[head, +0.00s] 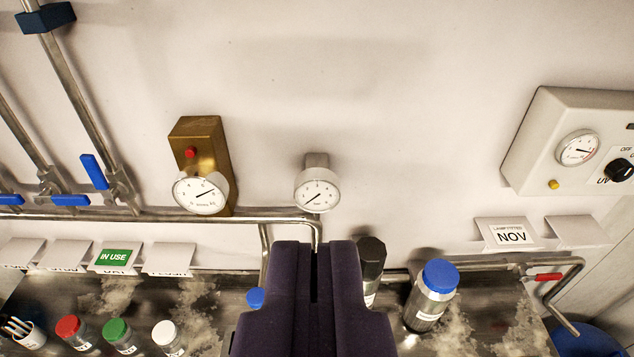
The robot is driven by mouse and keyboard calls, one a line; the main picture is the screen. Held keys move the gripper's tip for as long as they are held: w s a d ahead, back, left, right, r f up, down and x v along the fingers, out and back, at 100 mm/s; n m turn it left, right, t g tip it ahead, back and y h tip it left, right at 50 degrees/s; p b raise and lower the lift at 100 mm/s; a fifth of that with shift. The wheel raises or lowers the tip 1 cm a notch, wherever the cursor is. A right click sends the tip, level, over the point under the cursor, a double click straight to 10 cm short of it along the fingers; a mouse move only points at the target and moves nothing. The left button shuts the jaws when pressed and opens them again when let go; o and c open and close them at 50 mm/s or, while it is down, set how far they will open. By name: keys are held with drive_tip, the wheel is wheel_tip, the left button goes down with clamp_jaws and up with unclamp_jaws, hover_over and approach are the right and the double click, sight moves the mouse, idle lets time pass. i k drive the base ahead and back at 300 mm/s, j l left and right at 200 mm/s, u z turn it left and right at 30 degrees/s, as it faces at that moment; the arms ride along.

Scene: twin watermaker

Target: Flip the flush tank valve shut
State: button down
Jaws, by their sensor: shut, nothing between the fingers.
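My gripper (314,262) shows at the bottom centre as two dark purple fingers pressed together, with nothing between them. It points toward the wall below the round gauge (317,192). Several valves show. One blue lever (95,172) on the left stands steeply, leaning along its pipe. Another blue lever (70,200) beside it lies level, and a third blue lever (11,199) lies level at the left edge. A red lever (543,277) sits on a pipe at the right. No readable label tells which is the flush tank valve. My gripper is apart from all these levers.
A brass box with a gauge (205,160) and a grey control box (560,140) are on the wall. Capped bottles, including a blue-capped one (431,295), stand on the wet metal bench below. Tented cards (118,257) line its back. The wall above the gauges is clear.

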sight(90, 164)
drive_tip(key=i+j, duration=0.2)
drive_tip(key=j, duration=0.15)
drive_tip(key=i+j, duration=0.15)
drive_tip(key=j, duration=0.2)
drive_tip(key=i+j, duration=0.2)
drive_tip(key=j+u, duration=0.05)
drive_tip(key=j, duration=0.1)
